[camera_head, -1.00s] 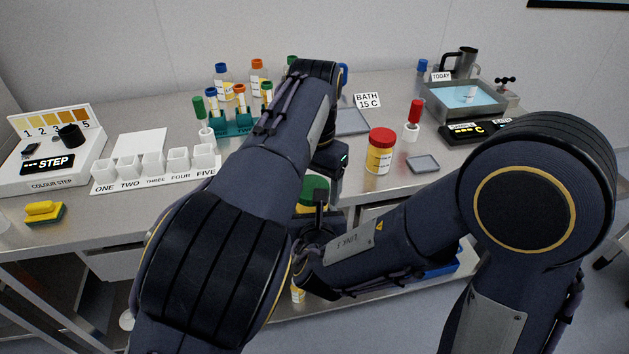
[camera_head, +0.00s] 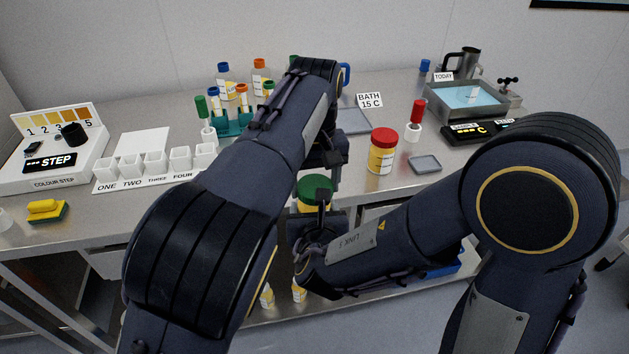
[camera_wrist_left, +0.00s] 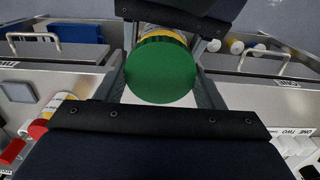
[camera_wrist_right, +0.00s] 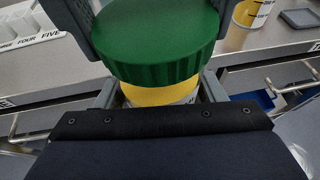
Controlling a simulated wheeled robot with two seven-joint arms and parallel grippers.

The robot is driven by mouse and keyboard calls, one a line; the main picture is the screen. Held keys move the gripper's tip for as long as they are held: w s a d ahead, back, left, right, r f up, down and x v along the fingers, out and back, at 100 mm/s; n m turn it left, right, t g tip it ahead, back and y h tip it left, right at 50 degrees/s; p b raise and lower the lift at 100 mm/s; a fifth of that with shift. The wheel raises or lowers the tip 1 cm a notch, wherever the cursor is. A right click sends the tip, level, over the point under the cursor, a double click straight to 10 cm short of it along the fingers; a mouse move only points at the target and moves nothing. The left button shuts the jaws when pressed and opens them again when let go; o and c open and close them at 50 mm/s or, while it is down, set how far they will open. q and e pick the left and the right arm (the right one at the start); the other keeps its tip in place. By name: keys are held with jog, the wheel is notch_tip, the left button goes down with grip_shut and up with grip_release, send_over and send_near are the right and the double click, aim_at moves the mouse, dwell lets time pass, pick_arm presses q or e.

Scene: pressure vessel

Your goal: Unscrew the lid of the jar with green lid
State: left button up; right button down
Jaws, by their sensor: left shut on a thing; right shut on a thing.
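The jar's green lid (camera_head: 315,187) shows in front of the table edge in the head view, and it fills the middle of the left wrist view (camera_wrist_left: 160,72) and the top of the right wrist view (camera_wrist_right: 155,38). My left gripper (camera_wrist_left: 161,85) is shut on the lid, with a finger on either side. Below the lid is the jar (camera_wrist_right: 158,94), with a yellow band on its body. My right gripper (camera_wrist_right: 160,92) is shut on the jar body, lower down. The jar looks upright and off the table. The threads between lid and jar are hidden.
A red-lidded jar (camera_head: 382,152) stands near the table's front edge, beside a small grey tray (camera_head: 425,164). A tube rack (camera_head: 232,124), white cups (camera_head: 180,159) and a water bath (camera_head: 466,101) stand farther away. Drawers lie below the jar.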

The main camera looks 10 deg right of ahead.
pick_arm(q)
jog(key=shift+d+r, duration=0.2)
jog(key=shift+d, duration=0.05)
pick_arm(e)
jog(key=shift+a, duration=0.3)
pick_arm(q)
jog(key=shift+r, duration=0.8)
pick_arm(e)
jog(key=shift+s, duration=0.1)
pick_arm(q)
jog(key=shift+a+r, duration=0.15)
jog(key=shift+r, duration=0.05)
pick_arm(e)
jog(key=shift+d, duration=0.1)
pick_arm(q)
jog(key=shift+a, duration=0.1)
pick_arm(e)
jog(key=shift+d, duration=0.1)
